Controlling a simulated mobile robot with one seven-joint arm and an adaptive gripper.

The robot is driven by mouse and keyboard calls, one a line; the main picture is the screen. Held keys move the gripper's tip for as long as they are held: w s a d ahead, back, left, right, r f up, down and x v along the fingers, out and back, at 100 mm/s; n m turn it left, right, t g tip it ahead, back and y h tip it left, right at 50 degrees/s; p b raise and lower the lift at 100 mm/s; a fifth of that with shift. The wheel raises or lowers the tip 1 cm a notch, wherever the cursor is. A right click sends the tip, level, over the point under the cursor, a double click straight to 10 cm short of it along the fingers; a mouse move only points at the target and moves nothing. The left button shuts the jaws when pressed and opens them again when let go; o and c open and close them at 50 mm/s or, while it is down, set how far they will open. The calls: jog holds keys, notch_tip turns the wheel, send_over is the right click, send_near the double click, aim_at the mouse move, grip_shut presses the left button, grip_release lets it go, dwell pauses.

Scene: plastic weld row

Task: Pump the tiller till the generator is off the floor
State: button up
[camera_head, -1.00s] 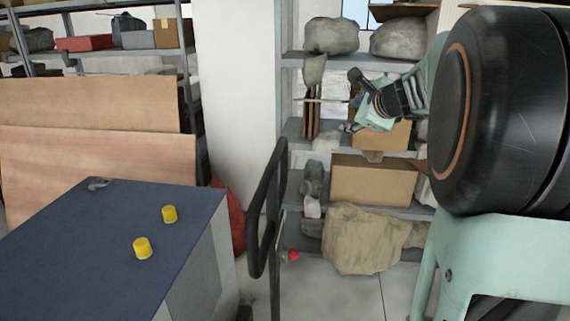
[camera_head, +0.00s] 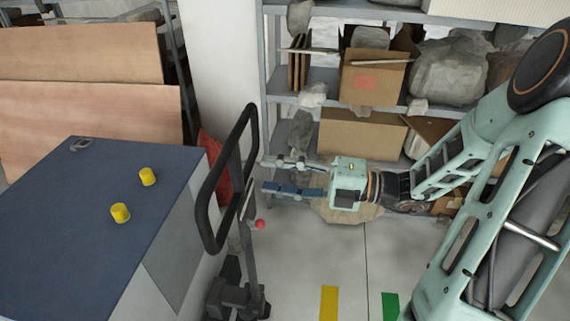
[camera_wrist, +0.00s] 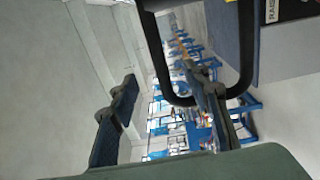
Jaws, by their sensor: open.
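The tiller's black loop handle (camera_head: 204,205) stands nearly upright on a dark post (camera_head: 249,272), right of the generator. A red knob (camera_head: 260,224) shows beside the post. The generator (camera_head: 60,215) is a box with a blue-grey top and two yellow caps; its underside is out of view. My gripper (camera_head: 265,174) is open, its two fingers pointing left at the handle, with a small gap apparent in the head view. In the wrist view the handle loop (camera_wrist: 157,60) shows beyond and between the open fingers (camera_wrist: 165,85); nothing appears held.
A shelf rack (camera_head: 275,98) with cardboard boxes (camera_head: 360,138) and wrapped bundles stands behind my arm. Plywood sheets (camera_head: 90,115) lean behind the generator. Yellow (camera_head: 329,302) and green (camera_head: 390,305) stripes mark the clear floor. A red bag (camera_head: 214,165) sits behind the handle.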

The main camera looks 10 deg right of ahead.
aim_at(224, 168)
jog(key=b+x, duration=0.1)
jog(key=x, duration=0.2)
jog(key=b+x, duration=0.1)
jog(key=x, duration=0.3)
jog(key=b+x, duration=0.1)
jog(key=x, duration=0.2)
jog(key=shift+a+r, duration=0.2)
jog(key=shift+r, duration=0.1)
jog(key=shift+x, duration=0.85)
jog(key=shift+f, duration=0.15)
grip_shut()
